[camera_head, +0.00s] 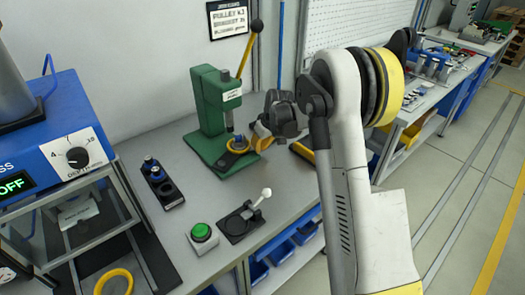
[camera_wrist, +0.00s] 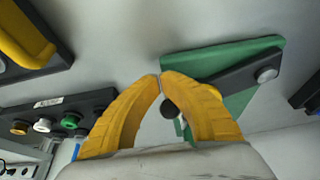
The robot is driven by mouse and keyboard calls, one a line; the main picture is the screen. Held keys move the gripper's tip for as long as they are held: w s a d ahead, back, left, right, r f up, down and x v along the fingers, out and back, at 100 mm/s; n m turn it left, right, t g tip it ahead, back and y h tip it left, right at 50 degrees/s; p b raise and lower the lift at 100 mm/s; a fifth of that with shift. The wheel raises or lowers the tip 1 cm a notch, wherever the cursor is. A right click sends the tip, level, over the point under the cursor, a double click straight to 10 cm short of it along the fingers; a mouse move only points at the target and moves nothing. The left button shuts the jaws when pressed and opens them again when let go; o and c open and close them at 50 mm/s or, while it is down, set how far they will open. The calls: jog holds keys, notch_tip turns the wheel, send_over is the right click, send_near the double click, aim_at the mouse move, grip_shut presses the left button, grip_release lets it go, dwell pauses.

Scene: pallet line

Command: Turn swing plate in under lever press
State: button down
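The green lever press (camera_head: 212,110) stands on the bench, its yellow lever (camera_head: 247,52) raised with a black knob on top. A dark bar, which looks like the swing plate (camera_wrist: 232,72), lies across the green base in the wrist view, with a grey round pivot at its right end. Its left end is hidden behind a finger. My gripper (camera_wrist: 160,76) is low beside the press, its yellow fingertips meeting. A dark round knob (camera_wrist: 168,107) shows in the arch between the fingers; I cannot tell whether they touch it. It also shows a blue-topped part (camera_head: 238,141) under the ram.
A holder with blue-topped parts (camera_head: 153,169), a green button (camera_head: 201,232) and a white-knobbed lever (camera_head: 264,195) stand left and in front. A dark tray with a yellow piece (camera_wrist: 22,38) is near my gripper. A blue press unit (camera_head: 62,115) fills the left.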

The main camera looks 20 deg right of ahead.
jog(key=shift+w+a+n, duration=0.2)
jog(key=shift+w+n, duration=0.4)
jog(key=shift+w, duration=0.35)
jog(key=shift+w+a, duration=0.3)
jog(key=shift+w, duration=0.55)
jog(key=shift+w+p, duration=0.1)
jog(key=shift+p, duration=0.2)
